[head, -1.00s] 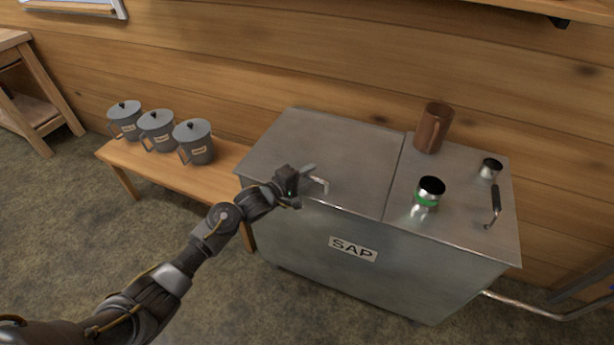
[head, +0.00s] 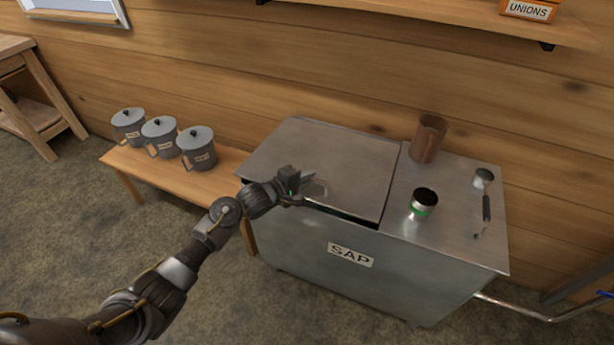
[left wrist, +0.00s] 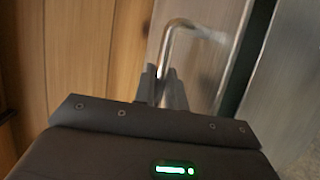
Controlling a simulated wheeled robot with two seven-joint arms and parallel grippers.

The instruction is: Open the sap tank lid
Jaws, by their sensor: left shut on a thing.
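The metal sap tank (head: 350,262), labelled SAP, stands in the middle of the head view. Its left lid (head: 345,165) is raised slightly at the front, with a dark gap under its front edge. My left gripper (head: 312,190) is at the front of the lid, shut on the lid's handle. In the left wrist view the bent metal lid handle (left wrist: 178,28) runs into the closed fingers (left wrist: 162,75), and a dark gap shows beside the lid. My right gripper is not in view.
On the tank's fixed right top stand a brown wooden mug (head: 428,138), a green-banded cup (head: 423,203) and a ladle (head: 486,207). Several lidded grey pails (head: 197,148) stand on a wooden bench (head: 125,162) to the left. A shelf (head: 440,12) hangs on the wall above.

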